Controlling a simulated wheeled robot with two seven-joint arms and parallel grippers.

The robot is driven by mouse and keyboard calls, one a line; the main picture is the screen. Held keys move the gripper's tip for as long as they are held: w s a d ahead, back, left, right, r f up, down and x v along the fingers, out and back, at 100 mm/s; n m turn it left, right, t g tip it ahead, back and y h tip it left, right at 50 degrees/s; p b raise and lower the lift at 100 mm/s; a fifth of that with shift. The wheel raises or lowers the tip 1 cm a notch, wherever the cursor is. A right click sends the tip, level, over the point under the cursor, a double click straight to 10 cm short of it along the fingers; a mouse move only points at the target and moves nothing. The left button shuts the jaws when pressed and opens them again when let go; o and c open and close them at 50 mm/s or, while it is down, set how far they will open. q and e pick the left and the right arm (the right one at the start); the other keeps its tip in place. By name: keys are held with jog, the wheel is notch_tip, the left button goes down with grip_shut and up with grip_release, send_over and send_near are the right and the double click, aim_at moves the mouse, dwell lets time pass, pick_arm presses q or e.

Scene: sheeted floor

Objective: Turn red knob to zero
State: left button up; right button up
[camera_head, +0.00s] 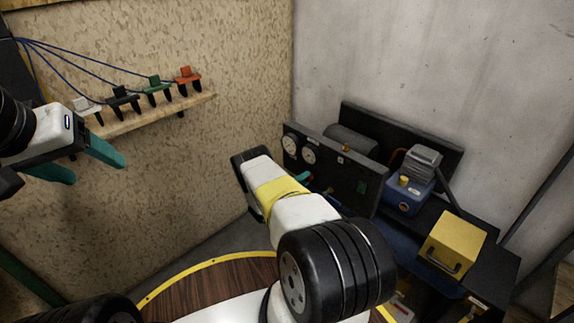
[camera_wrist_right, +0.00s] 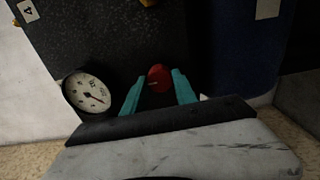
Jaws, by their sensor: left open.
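The red knob (camera_wrist_right: 159,78) shows in the right wrist view on a dark panel (camera_wrist_right: 110,40), with a pale mark on its face. My right gripper (camera_wrist_right: 158,86) has its two teal fingers apart, one on each side of the knob; I cannot tell whether they touch it. A round white gauge (camera_wrist_right: 87,93) sits left of the knob. My left gripper (camera_head: 95,163) is open and empty at the left, near the chipboard wall.
A wooden shelf (camera_head: 150,116) on the chipboard wall holds several coloured clips with blue cables. A blue machine (camera_head: 403,193) and a yellow box (camera_head: 452,243) stand right of the panel. A concrete wall (camera_head: 430,65) rises behind.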

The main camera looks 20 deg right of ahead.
jog(key=o, duration=0.4)
jog(key=v, duration=0.8)
